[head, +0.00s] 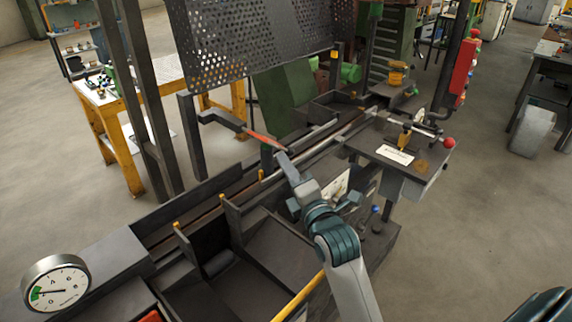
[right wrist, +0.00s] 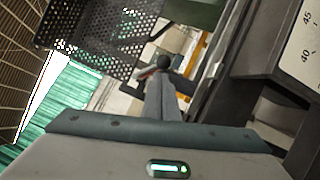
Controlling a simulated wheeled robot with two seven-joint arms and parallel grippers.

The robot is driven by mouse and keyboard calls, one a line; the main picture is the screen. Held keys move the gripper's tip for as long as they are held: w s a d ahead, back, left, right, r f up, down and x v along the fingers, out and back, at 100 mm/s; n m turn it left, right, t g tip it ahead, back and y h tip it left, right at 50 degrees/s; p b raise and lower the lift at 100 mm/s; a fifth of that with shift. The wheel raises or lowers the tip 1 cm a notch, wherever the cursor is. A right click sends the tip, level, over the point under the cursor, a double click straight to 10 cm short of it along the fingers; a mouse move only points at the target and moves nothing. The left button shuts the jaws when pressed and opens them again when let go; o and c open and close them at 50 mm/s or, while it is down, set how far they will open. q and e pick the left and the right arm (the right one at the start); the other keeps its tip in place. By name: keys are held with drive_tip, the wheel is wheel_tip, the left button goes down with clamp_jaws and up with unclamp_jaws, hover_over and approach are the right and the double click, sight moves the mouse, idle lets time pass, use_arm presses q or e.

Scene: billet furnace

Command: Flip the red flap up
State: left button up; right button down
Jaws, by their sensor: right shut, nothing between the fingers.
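The red flap (head: 264,138) is a thin, narrow strip in the middle of the head view, lying at a slant over the dark channel of the machine. Its left end meets a dark bracket arm (head: 222,120). My right gripper (head: 282,158) is shut and empty, with its tips at or very near the flap's right end; I cannot tell if they touch. In the right wrist view, the shut fingers (right wrist: 163,95) point ahead, and a bit of the red flap (right wrist: 147,72) shows just beyond them, mostly hidden. My left gripper is not in view.
A perforated guard (head: 250,40) hangs above and behind the flap. Dark posts (head: 145,90) stand at the left. A small table with a red knob (head: 449,143) is on the right. A dial gauge (head: 56,283) and an open bin (head: 245,285) are in front.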

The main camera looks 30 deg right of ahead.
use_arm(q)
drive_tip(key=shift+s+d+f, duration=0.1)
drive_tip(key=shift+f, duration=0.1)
use_arm(e)
drive_tip(key=shift+d+n, duration=0.1)
drive_tip(key=shift+n, duration=0.3)
